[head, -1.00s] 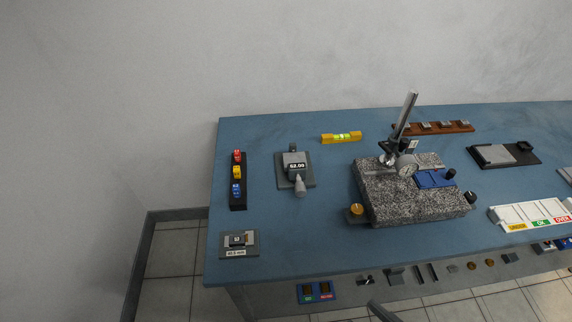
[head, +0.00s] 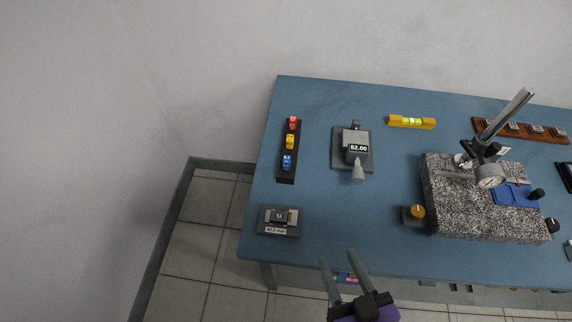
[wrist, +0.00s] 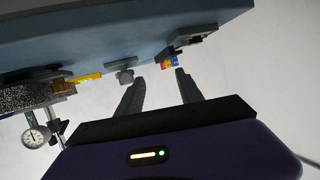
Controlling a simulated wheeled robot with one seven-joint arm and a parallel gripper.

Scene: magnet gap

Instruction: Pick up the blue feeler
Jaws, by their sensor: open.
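The blue feeler (head: 287,162) stands in a dark rack (head: 286,178) at the left part of the blue table, in front of a yellow feeler (head: 290,142) and a red feeler (head: 292,123). My gripper (head: 338,258) is open and empty, near the table's front edge, in front and to the right of the rack and apart from it.
A block holder with a label (head: 279,221) lies at the front left. A yellow level (head: 411,122) lies behind. A granite block (head: 445,215) with a dial gauge (head: 490,177) is at right. Bare table lies between.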

